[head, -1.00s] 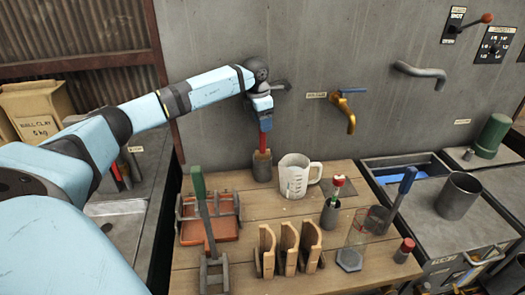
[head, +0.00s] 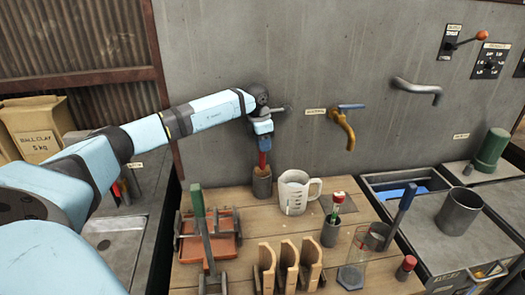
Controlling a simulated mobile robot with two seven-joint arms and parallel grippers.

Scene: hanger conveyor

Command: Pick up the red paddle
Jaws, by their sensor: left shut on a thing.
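The red paddle (head: 262,161) stands upright in a small brown-grey cup (head: 262,186) at the back of the wooden table. Its red handle shows between the gripper and the cup rim; its lower end is hidden inside the cup. My left gripper (head: 264,147) points down from above and is shut on the top of the red paddle. My right gripper is not in view.
A white measuring jug (head: 293,193) stands close to the right of the cup. A green-handled tool (head: 199,215) on a stand and an orange tray (head: 222,247) are at the left. Wooden holders (head: 288,268) stand in front. The wall (head: 230,60) is close behind.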

